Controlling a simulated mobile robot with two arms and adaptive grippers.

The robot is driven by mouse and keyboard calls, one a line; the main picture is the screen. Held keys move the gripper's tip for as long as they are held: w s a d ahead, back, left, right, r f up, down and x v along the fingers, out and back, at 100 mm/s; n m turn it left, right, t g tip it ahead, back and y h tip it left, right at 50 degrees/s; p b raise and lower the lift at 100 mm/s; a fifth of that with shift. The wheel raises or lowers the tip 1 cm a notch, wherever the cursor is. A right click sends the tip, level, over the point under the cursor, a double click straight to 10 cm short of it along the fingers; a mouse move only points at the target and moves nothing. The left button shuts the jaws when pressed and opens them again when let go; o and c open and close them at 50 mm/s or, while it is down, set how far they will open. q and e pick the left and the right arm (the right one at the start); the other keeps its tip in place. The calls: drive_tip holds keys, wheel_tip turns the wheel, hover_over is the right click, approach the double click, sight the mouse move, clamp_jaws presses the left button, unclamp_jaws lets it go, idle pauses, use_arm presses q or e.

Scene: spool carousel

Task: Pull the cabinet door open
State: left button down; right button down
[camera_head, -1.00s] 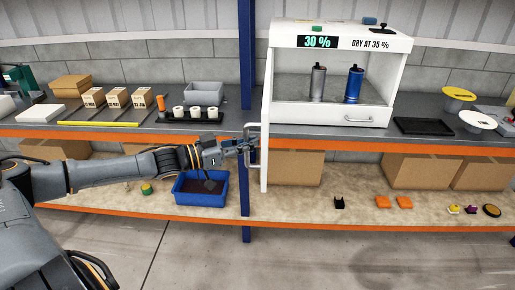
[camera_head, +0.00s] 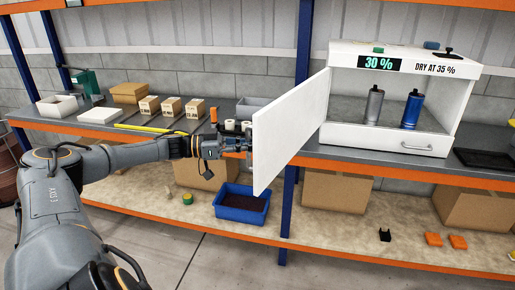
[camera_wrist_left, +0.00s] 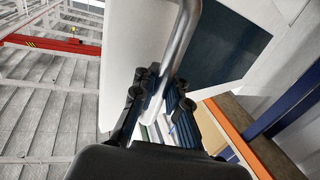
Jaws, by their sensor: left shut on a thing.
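The white cabinet (camera_head: 342,135) stands on the upper shelf at the right, with its front open to view. Its white door (camera_head: 288,130) is swung out from the cabinet's left side and sticks out past the shelf edge toward me. My left gripper (camera_head: 240,143) is at the door's free edge, on its left face. In the left wrist view, the gripper (camera_wrist_left: 160,95) is shut on the grey bar handle (camera_wrist_left: 180,45) of the door (camera_wrist_left: 122,60). In the head view the handle is mostly hidden by the gripper. My right gripper is not in view.
Inside the cabinet stand a grey canister (camera_head: 374,106) and a blue canister (camera_head: 412,110). A blue post (camera_head: 303,45) rises behind the door. A blue bin (camera_head: 240,216) sits on the lower shelf below the gripper. The floor in front is clear.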

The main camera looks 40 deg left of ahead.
use_arm(q)
drive_tip(key=shift+s+f, duration=0.1)
drive_tip(key=shift+f, duration=0.25)
drive_tip(key=c, duration=1.6)
unclamp_jaws()
drive_tip(key=shift+s, duration=0.1)
drive_tip(key=shift+o, duration=1.3)
drive_tip(key=shift+s+r, duration=0.1)
drive_tip(key=shift+r, duration=0.05)
drive_tip(key=shift+a+r, duration=0.1)
drive_tip(key=shift+r, duration=0.05)
drive_tip(key=shift+s+a, duration=0.2)
drive_tip(key=v, duration=1.1)
drive_tip(key=shift+s, duration=0.3)
drive_tip(key=shift+a, duration=0.1)
